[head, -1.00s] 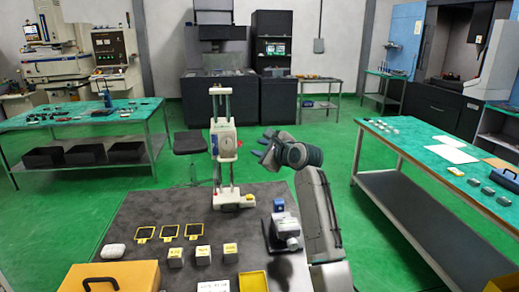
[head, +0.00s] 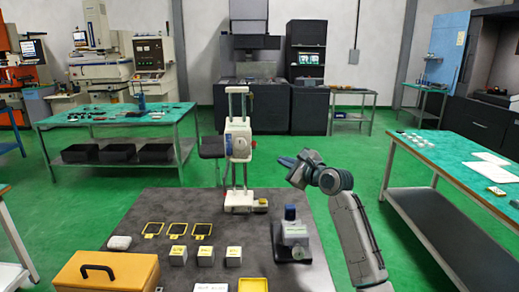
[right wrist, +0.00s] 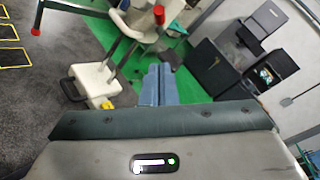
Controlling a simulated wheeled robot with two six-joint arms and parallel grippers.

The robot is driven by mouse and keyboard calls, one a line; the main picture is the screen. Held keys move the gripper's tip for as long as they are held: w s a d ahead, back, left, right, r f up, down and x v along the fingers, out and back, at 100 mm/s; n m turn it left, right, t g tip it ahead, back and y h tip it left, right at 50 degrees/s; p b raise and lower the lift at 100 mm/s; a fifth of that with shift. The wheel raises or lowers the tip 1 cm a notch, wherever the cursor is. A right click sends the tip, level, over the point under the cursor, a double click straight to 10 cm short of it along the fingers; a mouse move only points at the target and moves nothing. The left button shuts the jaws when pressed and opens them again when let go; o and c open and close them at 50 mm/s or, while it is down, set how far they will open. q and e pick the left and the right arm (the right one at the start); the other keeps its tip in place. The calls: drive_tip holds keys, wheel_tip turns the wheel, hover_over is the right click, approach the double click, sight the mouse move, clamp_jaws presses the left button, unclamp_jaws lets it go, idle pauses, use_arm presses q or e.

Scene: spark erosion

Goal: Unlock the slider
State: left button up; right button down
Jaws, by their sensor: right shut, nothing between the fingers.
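A white stand (head: 238,145) with two upright columns is at the back edge of the dark table. A white slider head (head: 237,140) with a round dial sits partway up the columns. Any lock on the slider is too small to make out. My left gripper is not in view.

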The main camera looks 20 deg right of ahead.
sight(254, 145)
drive_tip(key=w+a+r+p, duration=0.1)
drive_tip(key=w+a+p, duration=0.2)
drive_tip(key=w, duration=0.5)
drive_tip(key=shift+a+r, duration=0.15)
drive_tip(key=shift+a, duration=0.7)
drive_tip(key=shift+s, duration=0.1)
drive_tip(key=shift+r, duration=0.15)
